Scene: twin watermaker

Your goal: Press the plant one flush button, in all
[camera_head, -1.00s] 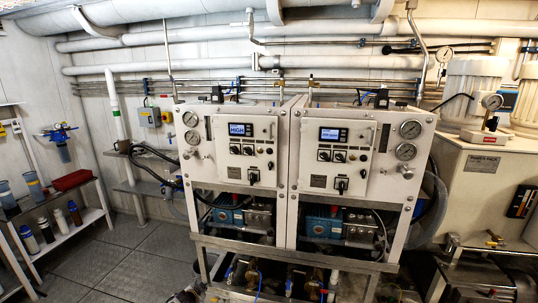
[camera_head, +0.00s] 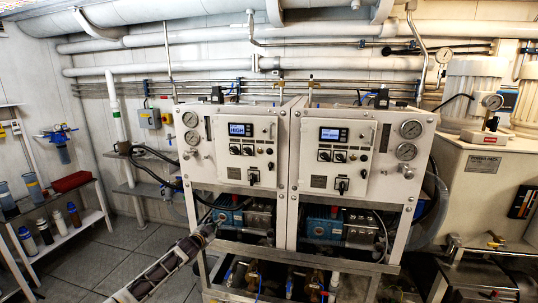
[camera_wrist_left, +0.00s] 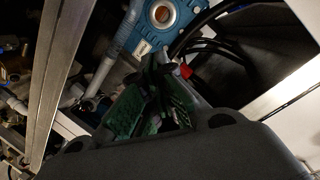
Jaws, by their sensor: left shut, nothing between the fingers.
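Two white watermaker panels stand side by side. The left panel (camera_head: 210,160) has a lit display (camera_head: 240,129) reading HIGH, two dark switches (camera_head: 241,150) below it and a larger dark knob (camera_head: 253,176) lower down. Which small control is the flush button cannot be read here. The right panel (camera_head: 373,190) has a similar display (camera_head: 333,134). My left gripper (camera_head: 209,229) is shut and empty, at the left panel's lower open bay, below its controls. In the left wrist view its fingers (camera_wrist_left: 152,68) point towards a blue pump part (camera_wrist_left: 163,14). My right gripper is out of view.
Black hoses (camera_head: 150,165) loop at the left panel's side. A metal frame with pipes (camera_head: 270,277) stands below the panels. A shelf with bottles (camera_head: 60,222) is at the far left. The floor (camera_head: 120,262) between is clear.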

